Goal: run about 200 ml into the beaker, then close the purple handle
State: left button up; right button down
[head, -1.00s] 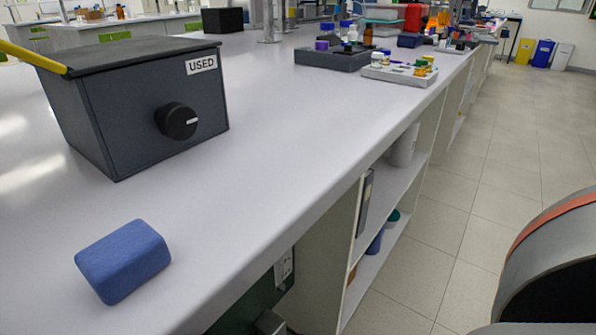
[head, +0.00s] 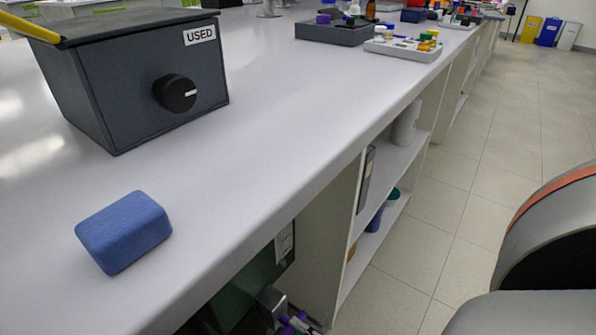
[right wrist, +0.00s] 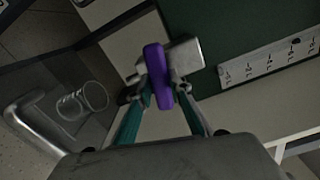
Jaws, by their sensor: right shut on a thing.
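The purple handle (right wrist: 158,76) shows in the right wrist view in front of a silver metal fitting (right wrist: 187,57). My right gripper (right wrist: 160,92) has its two teal-sided fingers around the handle, one on each side, and is shut on it. In the head view the purple handle (head: 286,330) and the silver fitting (head: 268,303) show only partly at the bottom edge, below the bench top. A clear round vessel (right wrist: 84,101), perhaps the beaker, shows dimly at the left of the right wrist view; its liquid level cannot be told. My left gripper is out of view.
A dark green panel (head: 235,300) with a white marked strip (right wrist: 268,66) is beside the fitting. On the bench (head: 290,130) are a blue block (head: 124,232) and a dark box labelled USED (head: 140,85). Open shelves (head: 385,210) stand right of the panel.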

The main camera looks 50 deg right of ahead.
jog(key=shift+m, duration=0.3)
jog(key=m, duration=0.2)
jog(key=shift+m, duration=0.3)
jog(key=shift+m+b, duration=0.55)
jog(key=shift+m, duration=0.85)
